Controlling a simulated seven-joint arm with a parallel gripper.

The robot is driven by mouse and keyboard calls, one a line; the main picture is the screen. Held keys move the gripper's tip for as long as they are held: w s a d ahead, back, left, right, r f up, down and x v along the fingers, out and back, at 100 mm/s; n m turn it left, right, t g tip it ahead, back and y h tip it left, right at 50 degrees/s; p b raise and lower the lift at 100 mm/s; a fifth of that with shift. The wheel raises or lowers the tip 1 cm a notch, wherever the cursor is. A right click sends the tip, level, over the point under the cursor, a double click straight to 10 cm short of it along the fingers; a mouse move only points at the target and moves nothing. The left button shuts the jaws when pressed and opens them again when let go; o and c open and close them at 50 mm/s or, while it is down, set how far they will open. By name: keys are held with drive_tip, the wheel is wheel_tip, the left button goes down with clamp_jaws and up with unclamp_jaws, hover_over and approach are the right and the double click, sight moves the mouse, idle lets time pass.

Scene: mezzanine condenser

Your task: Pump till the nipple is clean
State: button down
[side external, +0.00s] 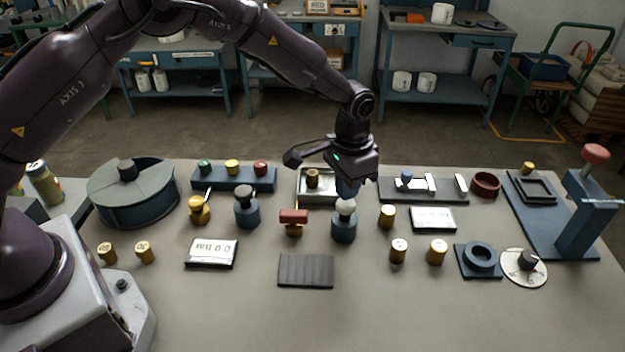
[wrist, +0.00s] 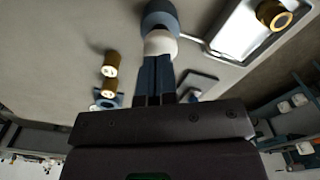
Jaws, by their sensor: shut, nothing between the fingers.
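My gripper (side external: 347,192) points down with its fingers shut and empty, directly above a blue cylinder (side external: 344,228) with a pale grey round knob (side external: 345,206), which looks like a pump plunger. In the wrist view the closed fingertips (wrist: 155,62) reach the pale knob (wrist: 160,43), with the blue body (wrist: 159,15) beyond; I cannot tell whether they touch. A brass fitting (side external: 312,178), possibly the nipple, stands in a shallow metal tray (side external: 330,199) behind. It also shows in the wrist view (wrist: 272,14). Whether it is clean is too small to tell.
A red-handled brass valve (side external: 293,220) stands left of the pump, and a dark-knobbed blue cylinder (side external: 246,210) farther left. A gauge plate (side external: 211,253) reads about 0.0 bar. A brass cylinder (side external: 387,216) is close on the right. The table front is mostly clear.

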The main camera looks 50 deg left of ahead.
sight(346, 202)
drive_tip(key=shift+f, duration=1.95)
drive_tip(key=shift+r, duration=3.25)
